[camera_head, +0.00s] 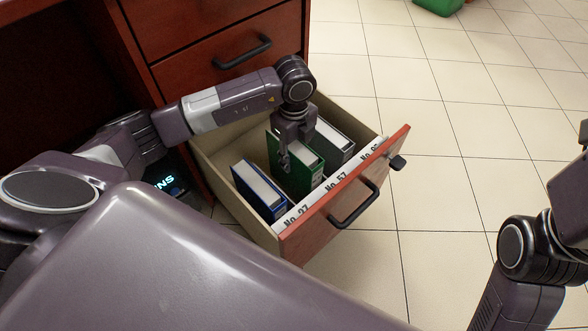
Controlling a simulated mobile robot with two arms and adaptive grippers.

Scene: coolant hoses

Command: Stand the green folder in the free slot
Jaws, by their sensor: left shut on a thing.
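The gripper hides part of the folder. The folder's bottom is hidden, so I cannot tell whether it touches the drawer floor. My right gripper is not in view; only parts of my right arm show at the right edge.
The drawer (222,152) has beige walls and a reddish wooden front with a black handle (355,206). White labels with numbers run along the inside of its front. The cabinet (200,40) stands behind. Tiled floor is clear to the right. A green object (437,6) lies at the top.

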